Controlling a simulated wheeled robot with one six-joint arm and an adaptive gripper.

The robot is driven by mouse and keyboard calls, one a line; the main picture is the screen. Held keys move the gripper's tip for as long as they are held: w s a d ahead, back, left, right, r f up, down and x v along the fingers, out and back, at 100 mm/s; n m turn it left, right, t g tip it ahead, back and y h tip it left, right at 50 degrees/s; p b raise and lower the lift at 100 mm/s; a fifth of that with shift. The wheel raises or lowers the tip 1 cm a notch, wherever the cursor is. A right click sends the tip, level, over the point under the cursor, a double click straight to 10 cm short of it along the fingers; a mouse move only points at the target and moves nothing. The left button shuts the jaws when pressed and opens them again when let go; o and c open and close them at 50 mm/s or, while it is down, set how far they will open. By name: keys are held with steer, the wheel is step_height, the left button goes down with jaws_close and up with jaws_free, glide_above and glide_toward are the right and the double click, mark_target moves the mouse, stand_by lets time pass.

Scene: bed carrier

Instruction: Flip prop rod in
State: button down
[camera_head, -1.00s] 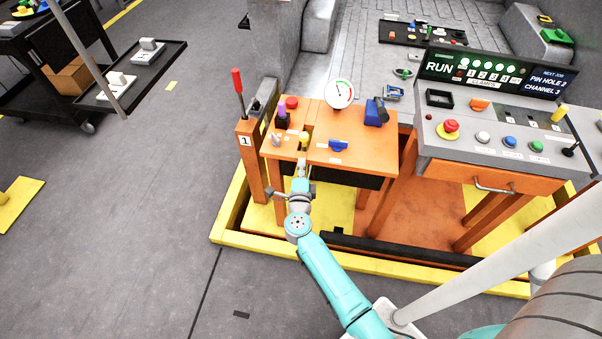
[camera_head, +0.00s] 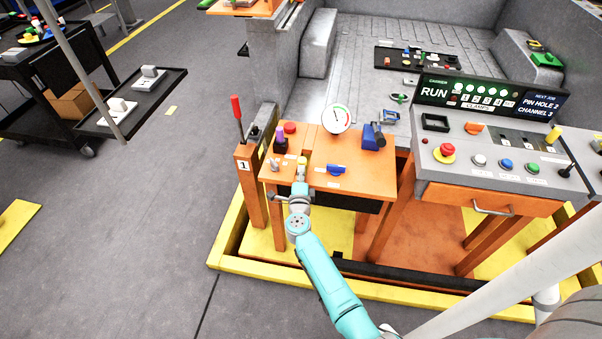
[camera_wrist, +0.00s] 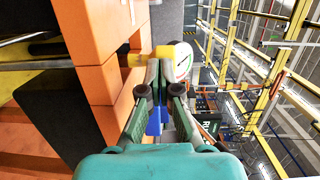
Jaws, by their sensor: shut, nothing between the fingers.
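The orange workstand (camera_head: 365,182) has a slotted top, and a yellow-tipped piece (camera_head: 302,161) stands at its slot. I cannot tell for certain that this is the prop rod. My gripper (camera_head: 301,181) is at the front edge of the workstand, just on the near side of the yellow piece. In the wrist view the yellow piece (camera_wrist: 140,59) sticks out of the orange panel (camera_wrist: 92,40) right by the fingertips of my gripper (camera_wrist: 160,74). The fingers are shut and empty. I cannot tell whether they touch the yellow piece, whose far part is hidden.
A red-handled lever (camera_head: 237,108) stands at the workstand's left. A gauge (camera_head: 336,116), a blue clamp (camera_head: 373,136) and a blue knob (camera_head: 336,170) are on the workstand. A control console (camera_head: 460,165) is to the right.

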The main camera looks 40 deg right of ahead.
steer(key=s+d+x, duration=0.1)
steer(key=x, duration=0.8)
steer(key=shift+r, duration=0.3)
